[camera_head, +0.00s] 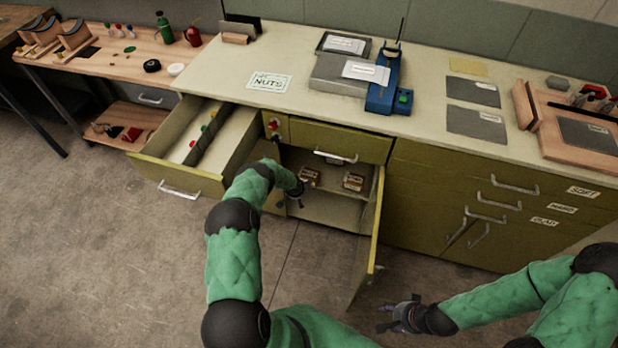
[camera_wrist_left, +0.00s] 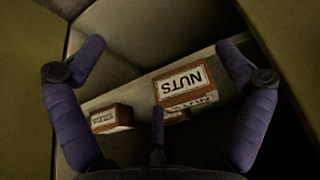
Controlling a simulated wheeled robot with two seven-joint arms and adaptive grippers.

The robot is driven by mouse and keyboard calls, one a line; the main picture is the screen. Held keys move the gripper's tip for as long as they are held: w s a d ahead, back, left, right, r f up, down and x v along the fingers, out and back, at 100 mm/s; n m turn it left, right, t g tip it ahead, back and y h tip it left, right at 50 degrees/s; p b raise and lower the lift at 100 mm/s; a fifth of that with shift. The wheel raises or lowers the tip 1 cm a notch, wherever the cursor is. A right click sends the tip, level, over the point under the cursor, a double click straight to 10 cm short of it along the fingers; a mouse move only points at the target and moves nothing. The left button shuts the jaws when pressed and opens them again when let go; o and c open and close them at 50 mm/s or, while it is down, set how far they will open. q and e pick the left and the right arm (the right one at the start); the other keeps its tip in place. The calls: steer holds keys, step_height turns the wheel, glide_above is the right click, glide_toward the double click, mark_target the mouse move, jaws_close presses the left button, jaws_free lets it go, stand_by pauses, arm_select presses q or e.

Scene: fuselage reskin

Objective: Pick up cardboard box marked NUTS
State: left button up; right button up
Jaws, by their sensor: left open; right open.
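In the left wrist view the brown cardboard box marked NUTS (camera_wrist_left: 190,82) shows its white label upside down. It appears right of centre between my open left gripper's (camera_wrist_left: 162,45) fingers, which do not touch it. In the head view my left gripper (camera_head: 297,197) is at the open lower cabinet, in front of the shelf. Two small brown boxes stand on that shelf, one near the gripper (camera_head: 310,176) and one further right (camera_head: 353,181); their labels are too small to read there. My right gripper (camera_head: 398,316) is open and empty above the floor, right of the cabinet door.
The cabinet door (camera_head: 368,245) stands open on the right. A pulled-out drawer (camera_head: 180,172) juts out on the left. In the wrist view another labelled box (camera_wrist_left: 108,118) is at left, and one more label (camera_wrist_left: 205,101) shows partly beside the NUTS box. A NUTS card (camera_head: 270,82) lies on the counter.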

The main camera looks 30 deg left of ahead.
mark_target(309, 174)
arm_select(q)
steer(key=w+b, duration=0.3)
steer(key=w, duration=0.1)
steer(key=w+a+b, duration=0.1)
steer(key=w+b, duration=0.2)
steer(key=w+a+b, duration=0.1)
steer(key=w+b, duration=0.2)
steer(key=w, duration=0.1)
steer(key=shift+w+f, duration=0.2)
steer(key=shift+w, duration=0.1)
steer(key=shift+w+f+b, duration=0.2)
steer(key=shift+f+b, duration=0.15)
steer(key=shift+f, duration=0.05)
steer(key=shift+r, duration=0.1)
steer(key=c, duration=1.5)
